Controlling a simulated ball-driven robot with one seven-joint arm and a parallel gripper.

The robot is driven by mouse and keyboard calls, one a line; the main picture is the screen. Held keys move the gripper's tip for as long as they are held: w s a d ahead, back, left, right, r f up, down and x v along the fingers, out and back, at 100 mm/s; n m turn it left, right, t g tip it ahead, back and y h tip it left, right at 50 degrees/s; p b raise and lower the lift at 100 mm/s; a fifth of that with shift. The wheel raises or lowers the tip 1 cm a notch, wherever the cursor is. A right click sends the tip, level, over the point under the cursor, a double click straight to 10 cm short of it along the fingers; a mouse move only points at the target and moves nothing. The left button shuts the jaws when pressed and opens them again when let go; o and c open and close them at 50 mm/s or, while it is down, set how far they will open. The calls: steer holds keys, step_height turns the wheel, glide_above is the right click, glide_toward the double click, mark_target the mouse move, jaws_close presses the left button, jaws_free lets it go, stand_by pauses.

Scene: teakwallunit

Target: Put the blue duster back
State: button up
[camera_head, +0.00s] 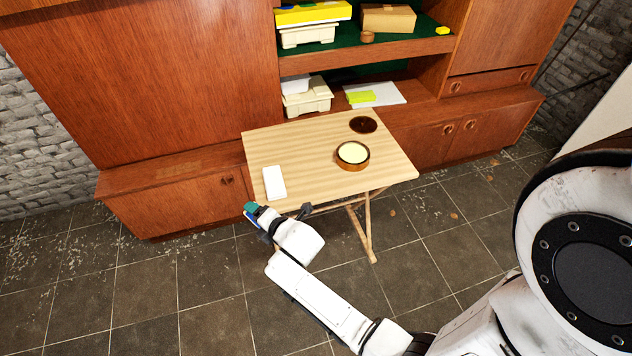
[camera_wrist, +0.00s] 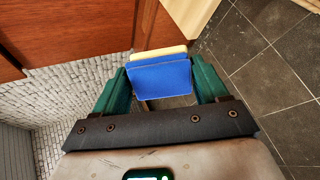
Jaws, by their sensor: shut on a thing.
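My gripper (camera_head: 253,214) is beyond the near left edge of the folding table, over the floor. It is shut on the blue duster. In the wrist view the blue duster (camera_wrist: 162,78), with a cream layer along its far edge, sits between the green fingers of my gripper (camera_wrist: 163,84). In the head view the duster is mostly hidden by the gripper, with only a little blue showing.
The folding table (camera_head: 300,150) holds a white block (camera_head: 274,183), a round cream-filled bowl (camera_head: 352,155) and a dark disc (camera_head: 363,124). Behind it, the wall unit (camera_head: 180,80) has shelves with white bins (camera_head: 308,100), a cardboard box (camera_head: 388,18) and a yellow-green block (camera_head: 361,97) on a white sheet (camera_head: 390,94).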

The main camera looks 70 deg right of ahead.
steer(key=s+d+m+g, duration=0.1)
steer(key=s+d+g, duration=0.1)
steer(key=d, duration=0.2)
steer(key=s+d+r+m+g, duration=0.1)
steer(key=s+d+g, duration=0.1)
steer(key=d, duration=0.2)
steer(key=s+d+r+m+g, duration=0.1)
steer(key=s+d+m+g, duration=0.1)
steer(key=d, duration=0.2)
steer(key=shift+s+d+g+y, duration=0.25)
steer(key=shift+s+g+y, duration=0.1)
steer(key=shift+g+y, duration=0.05)
steer(key=s+d+r+m+g+y, duration=0.2)
steer(key=s+d+r, duration=0.15)
steer(key=s, duration=0.35)
steer(key=s+d+r+m+g+y, duration=0.2)
steer(key=s+r, duration=0.2)
steer(key=s, duration=0.2)
steer(key=b, duration=0.5)
glide_above(317, 181)
steer(key=f, duration=0.9)
steer(key=shift+s+a, duration=0.15)
steer(key=shift+s, duration=0.1)
steer(key=shift+w+f, duration=0.25)
steer(key=shift+f, duration=1.6)
